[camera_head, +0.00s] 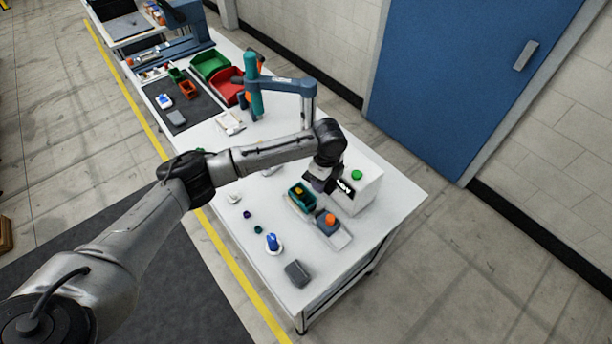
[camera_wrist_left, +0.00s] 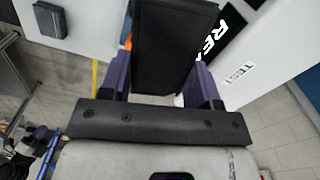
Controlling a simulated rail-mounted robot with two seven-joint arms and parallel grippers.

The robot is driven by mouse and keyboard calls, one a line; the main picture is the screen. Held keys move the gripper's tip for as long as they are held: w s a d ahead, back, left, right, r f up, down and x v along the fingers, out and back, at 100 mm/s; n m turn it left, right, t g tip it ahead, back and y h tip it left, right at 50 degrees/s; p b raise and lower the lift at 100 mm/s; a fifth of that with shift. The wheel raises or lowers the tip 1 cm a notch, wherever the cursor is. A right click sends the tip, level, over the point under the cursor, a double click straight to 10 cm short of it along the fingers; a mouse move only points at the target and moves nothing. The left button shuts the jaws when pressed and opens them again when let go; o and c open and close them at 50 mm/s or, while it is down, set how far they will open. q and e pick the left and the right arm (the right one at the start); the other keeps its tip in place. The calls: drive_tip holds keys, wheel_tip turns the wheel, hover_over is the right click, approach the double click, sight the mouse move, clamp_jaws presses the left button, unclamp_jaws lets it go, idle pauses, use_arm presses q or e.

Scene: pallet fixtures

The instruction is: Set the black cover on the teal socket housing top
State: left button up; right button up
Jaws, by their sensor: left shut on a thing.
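My left gripper (camera_head: 322,184) is over the right part of the white table, close above and beside the teal socket housing (camera_head: 294,203). The housing is open at the top and shows a yellow-orange part inside. In the left wrist view the purple fingers of my left gripper (camera_wrist_left: 161,80) are shut on the black cover (camera_wrist_left: 172,40), a flat dark rectangular piece. In the head view the cover is hard to make out against the dark gripper. The housing cannot be made out in the left wrist view. My right gripper is not in view.
A white box (camera_head: 368,190) with a green button stands right behind the gripper. A grey fixture (camera_head: 338,239) with an orange knob sits in front of the housing. A blue-topped part (camera_head: 272,241) and a dark grey block (camera_head: 297,273) stand nearer the front edge.

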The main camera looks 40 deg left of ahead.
use_arm(q)
drive_tip(key=a+f+m+b, duration=0.1)
drive_tip(key=a+f, duration=0.1)
drive_tip(key=s+a+f+b, duration=0.1)
drive_tip(key=f+b, duration=0.1)
drive_tip(key=f, duration=0.1)
drive_tip(key=a+f+m+b, duration=0.1)
drive_tip(key=a+f, duration=0.1)
drive_tip(key=f, duration=0.1)
drive_tip(key=shift+s+a+f+m+b, duration=0.2)
drive_tip(key=shift+a+f+m+b, duration=0.05)
drive_tip(key=shift+a+m+b, duration=0.05)
drive_tip(key=shift+f, duration=0.95)
drive_tip(key=shift+a, duration=0.1)
idle(0.5)
drive_tip(key=shift+p, duration=0.3)
idle(0.4)
drive_tip(key=shift+p, duration=0.35)
idle(0.5)
